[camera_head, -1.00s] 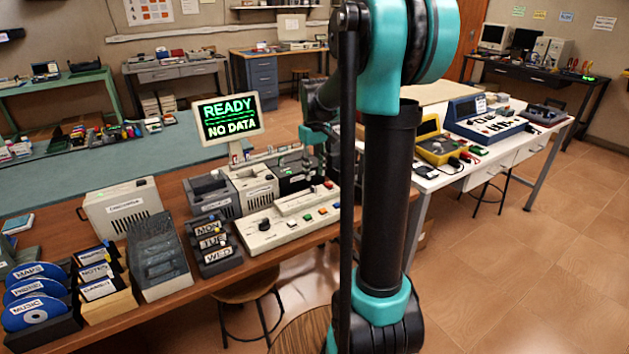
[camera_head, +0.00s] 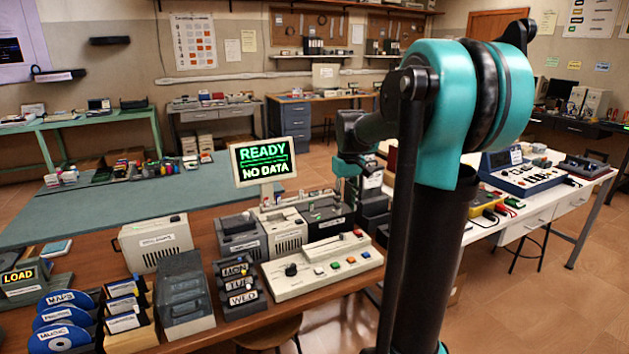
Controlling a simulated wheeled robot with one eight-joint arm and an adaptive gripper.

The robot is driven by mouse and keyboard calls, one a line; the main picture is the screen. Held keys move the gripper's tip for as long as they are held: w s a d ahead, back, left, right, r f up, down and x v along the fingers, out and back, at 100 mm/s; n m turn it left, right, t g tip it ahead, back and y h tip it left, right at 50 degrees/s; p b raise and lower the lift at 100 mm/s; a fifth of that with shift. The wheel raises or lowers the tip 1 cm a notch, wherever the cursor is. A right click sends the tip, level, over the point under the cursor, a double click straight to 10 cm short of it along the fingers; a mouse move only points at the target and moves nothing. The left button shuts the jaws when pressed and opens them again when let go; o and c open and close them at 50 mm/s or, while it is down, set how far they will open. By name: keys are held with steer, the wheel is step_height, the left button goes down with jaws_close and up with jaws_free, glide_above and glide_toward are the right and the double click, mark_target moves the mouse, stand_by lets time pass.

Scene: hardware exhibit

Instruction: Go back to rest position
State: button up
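My arm, teal and black, stands large at the right of the head view and bends over toward the brown desk. My gripper (camera_head: 347,188) is at the far end of the arm, small and partly dark, just behind and right of the drive boxes. Its fingers are too small and too hidden to tell whether they are open or shut, or whether anything is in them. The monitor (camera_head: 263,161) on the desk reads "READY" and "NO DATA".
The desk holds a control panel (camera_head: 322,266), a MON/TUE/WED rack (camera_head: 240,287), a grey case (camera_head: 184,303), disc holders with blue discs (camera_head: 65,342) and a LOAD box (camera_head: 22,281). A white instrument table (camera_head: 540,199) stands at right. Floor shows beyond it.

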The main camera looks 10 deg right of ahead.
steer(key=s+a+f+m+t, duration=0.1)
steer(key=s+f+t, duration=0.1)
steer(key=s+f, duration=0.6)
steer(key=s+a+f+m+t, duration=0.1)
steer(key=s+f+m, duration=0.1)
steer(key=s+f, duration=0.7)
steer(key=s, duration=0.5)
steer(key=shift+s+t, duration=0.25)
steer(key=shift+t, duration=0.15)
steer(key=shift+d, duration=0.1)
steer(key=shift+c, duration=0.2)
stand_by(1.3)
